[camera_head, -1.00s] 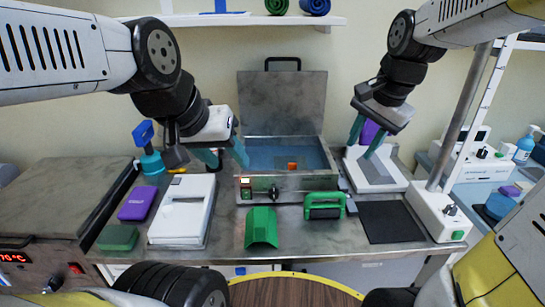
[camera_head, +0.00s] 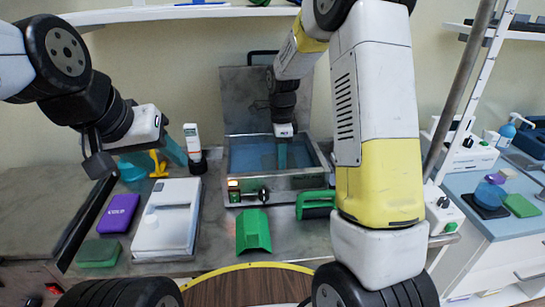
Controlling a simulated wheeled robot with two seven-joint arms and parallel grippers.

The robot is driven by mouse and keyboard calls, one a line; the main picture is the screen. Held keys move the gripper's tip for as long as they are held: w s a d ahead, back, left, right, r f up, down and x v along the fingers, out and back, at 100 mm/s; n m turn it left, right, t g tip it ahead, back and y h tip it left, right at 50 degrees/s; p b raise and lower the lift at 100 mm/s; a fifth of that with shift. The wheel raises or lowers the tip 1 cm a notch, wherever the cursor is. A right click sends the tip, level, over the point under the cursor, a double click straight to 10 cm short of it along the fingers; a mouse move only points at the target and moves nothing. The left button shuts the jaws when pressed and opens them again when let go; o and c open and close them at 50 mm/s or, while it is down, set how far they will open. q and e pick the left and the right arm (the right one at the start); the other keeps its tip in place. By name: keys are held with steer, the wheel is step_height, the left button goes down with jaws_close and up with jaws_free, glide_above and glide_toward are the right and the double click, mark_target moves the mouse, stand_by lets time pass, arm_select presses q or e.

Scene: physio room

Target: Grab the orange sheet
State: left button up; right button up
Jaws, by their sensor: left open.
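The metal water bath (camera_head: 312,183) stands open at the back of the bench, with blue water inside. No orange sheet shows now; the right gripper and its arm cover part of the bath. My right gripper (camera_head: 282,158) points straight down into the bath. Only one teal finger shows edge-on, so I cannot tell whether it is open or shut, or whether it touches anything. My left gripper (camera_head: 154,158) is open, with its teal fingers apart, above the back left of the bench near a yellow object (camera_head: 158,166).
A white device (camera_head: 167,222), a purple block (camera_head: 118,214) and a green block (camera_head: 98,253) lie at left. A green curved piece (camera_head: 253,233) and a green-handled tool (camera_head: 314,205) lie before the bath. My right arm hides the bench's right part. A shelf (camera_head: 180,14) runs above.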

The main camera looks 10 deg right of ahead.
step_height(320, 180, down, 4)
steer(key=shift+d+r, duration=0.15)
steer(key=shift+r, duration=0.05)
jaws_close()
